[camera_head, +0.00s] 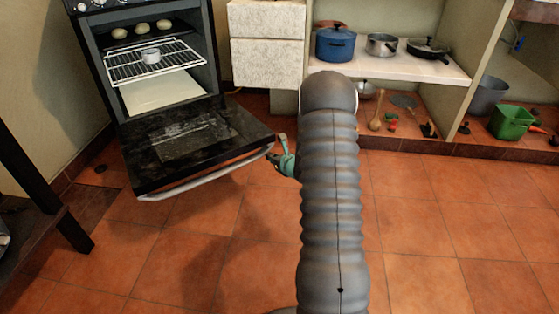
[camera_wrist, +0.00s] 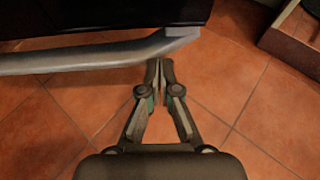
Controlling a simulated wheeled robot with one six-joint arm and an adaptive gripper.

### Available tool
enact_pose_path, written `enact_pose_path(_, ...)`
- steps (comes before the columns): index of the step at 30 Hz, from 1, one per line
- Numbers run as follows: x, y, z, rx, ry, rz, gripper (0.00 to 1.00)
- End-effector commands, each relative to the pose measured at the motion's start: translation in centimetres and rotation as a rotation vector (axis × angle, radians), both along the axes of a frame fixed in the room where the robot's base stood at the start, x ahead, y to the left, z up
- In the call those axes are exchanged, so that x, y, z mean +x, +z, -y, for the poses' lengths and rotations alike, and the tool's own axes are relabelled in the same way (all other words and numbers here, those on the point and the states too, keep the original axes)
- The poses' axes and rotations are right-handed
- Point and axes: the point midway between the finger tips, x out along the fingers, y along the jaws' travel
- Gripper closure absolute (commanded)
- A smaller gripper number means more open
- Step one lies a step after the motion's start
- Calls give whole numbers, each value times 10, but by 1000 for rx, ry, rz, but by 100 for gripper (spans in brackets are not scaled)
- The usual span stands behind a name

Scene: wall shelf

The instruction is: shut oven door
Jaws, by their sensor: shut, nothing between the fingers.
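The oven (camera_head: 155,60) stands at the left in the head view, with its racks showing inside. Its black door (camera_head: 190,140) hangs open, folded down and sloping slightly toward me. A silver handle bar (camera_head: 205,176) runs along the door's outer edge, and it also shows in the wrist view (camera_wrist: 90,56). My gripper (camera_head: 274,158) is beside the right end of the door, close to the handle's end. In the wrist view my gripper (camera_wrist: 160,68) is shut and empty, with its fingertips just below the right end of the handle. I cannot tell whether they touch it.
White drawers (camera_head: 268,60) stand right of the oven. A shelf (camera_head: 400,70) with a blue pot (camera_head: 335,44) is beyond my arm. The tiled floor (camera_head: 440,220) at the right is clear.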

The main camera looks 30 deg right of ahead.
Motion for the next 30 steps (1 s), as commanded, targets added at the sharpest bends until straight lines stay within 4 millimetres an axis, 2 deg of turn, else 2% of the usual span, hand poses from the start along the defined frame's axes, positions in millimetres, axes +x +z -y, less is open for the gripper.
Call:
enact_pose_path(3,2,17,1,-2,0,2,100)
enact_pose_path(9,2,35,1,-1,-1,1,100)
enact_pose_path(21,2,40,1,0,-1,-1,100)
enact_pose_path(22,2,40,11,0,-3,0,100)
enact_pose_path(26,3,43,1,-1,1,-4,100)
enact_pose_path(30,3,57,1,-4,0,-22,100)
